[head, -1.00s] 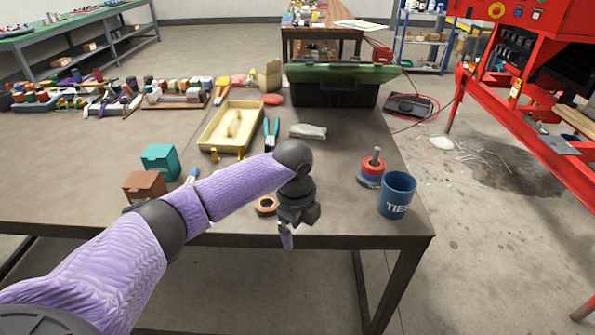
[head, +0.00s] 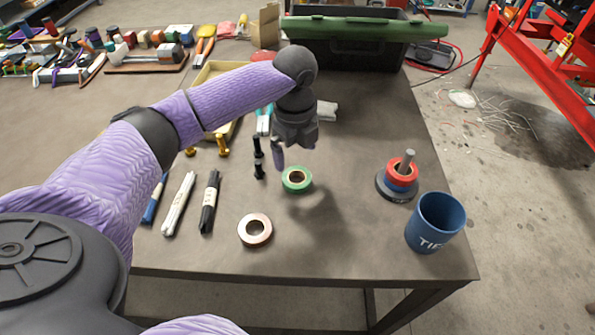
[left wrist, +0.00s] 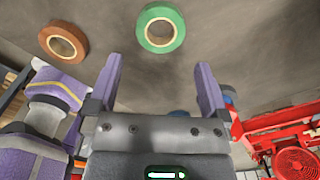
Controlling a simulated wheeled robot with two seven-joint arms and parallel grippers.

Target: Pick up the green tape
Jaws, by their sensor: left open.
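The green tape (head: 296,180) is a roll lying flat on the table in the head view, right of a black marker. It also shows in the left wrist view (left wrist: 160,27), ahead of and between my open fingers. My left gripper (head: 292,155) hangs above the table just behind the green tape, with its fingers pointing down. It is open and empty in the left wrist view (left wrist: 158,85). The gripper and the tape look apart. My right gripper does not show.
A brown tape roll (head: 255,230) lies in front of the green one. Markers (head: 209,202) lie to the left. A ring stack on a post (head: 398,180) and a blue cup (head: 436,222) stand to the right. A black toolbox (head: 345,50) stands behind.

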